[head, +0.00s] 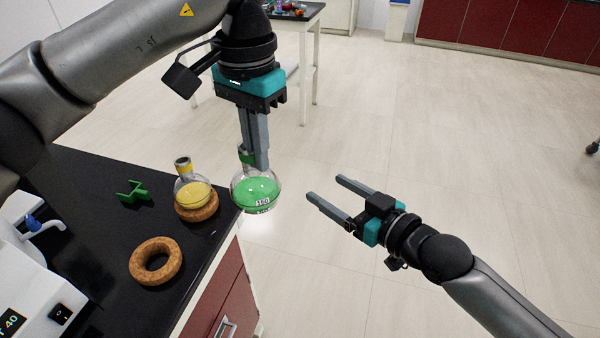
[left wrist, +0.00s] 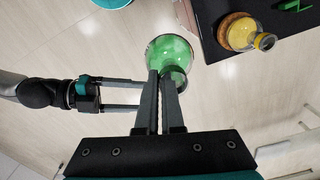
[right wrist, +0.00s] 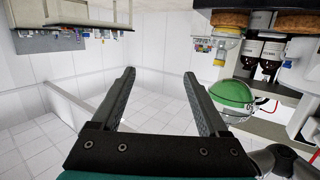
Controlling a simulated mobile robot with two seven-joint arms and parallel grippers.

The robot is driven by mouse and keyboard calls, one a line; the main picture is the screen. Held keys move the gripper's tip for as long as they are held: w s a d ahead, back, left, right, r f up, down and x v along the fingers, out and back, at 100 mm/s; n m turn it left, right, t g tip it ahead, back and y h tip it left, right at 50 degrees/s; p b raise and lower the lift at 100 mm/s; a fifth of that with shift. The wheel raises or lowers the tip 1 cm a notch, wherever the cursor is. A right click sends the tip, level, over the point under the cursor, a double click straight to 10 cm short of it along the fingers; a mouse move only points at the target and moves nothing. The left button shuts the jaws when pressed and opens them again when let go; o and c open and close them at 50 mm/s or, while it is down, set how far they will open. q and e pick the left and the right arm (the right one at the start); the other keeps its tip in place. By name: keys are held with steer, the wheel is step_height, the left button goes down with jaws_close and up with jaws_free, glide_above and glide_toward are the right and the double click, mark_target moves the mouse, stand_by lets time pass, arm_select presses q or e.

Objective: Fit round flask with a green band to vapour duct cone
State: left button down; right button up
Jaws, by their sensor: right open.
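The round flask with a green band (head: 255,192) holds green liquid and hangs upright in the air just past the bench edge. My left gripper (head: 257,163) is shut on its neck from above. In the left wrist view the flask (left wrist: 170,54) shows beyond the two closed fingers. My right gripper (head: 324,187) is open and empty, to the right of the flask, with its fingers pointing towards it. In the right wrist view the flask (right wrist: 232,92) is right of the open fingers. I cannot make out the vapour duct cone in any view.
A flask of yellow liquid (head: 192,192) sits on a cork ring on the black bench (head: 95,180). An empty cork ring (head: 156,261) and a green clip (head: 134,192) lie nearby. A white device (head: 35,275) stands at the left. Floor right of the bench is clear.

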mark_target(240, 151)
steer(key=s+a+r+n+g+y, duration=0.1)
steer(key=s+a+r+n+y, duration=0.1)
steer(key=s+a+r, duration=0.3)
steer(key=s+a+r+n+g+y, duration=0.1)
steer(key=s+a+r+n+y, duration=0.15)
steer(key=r, duration=0.45)
steer(key=shift+m+y, duration=0.25)
steer(key=shift+m, duration=0.1)
steer(key=x, duration=1.1)
steer(key=shift+w+a, duration=0.1)
steer(key=shift+a, duration=0.05)
steer(key=c, duration=0.7)
arm_select(q)
steer(key=shift+w, duration=0.1)
arm_select(e)
steer(key=shift+a, duration=0.1)
jaws_close()
arm_select(q)
steer(key=c, duration=1)
jaws_free()
arm_select(e)
steer(key=shift+s+r, duration=0.1)
steer(key=shift+s, duration=0.1)
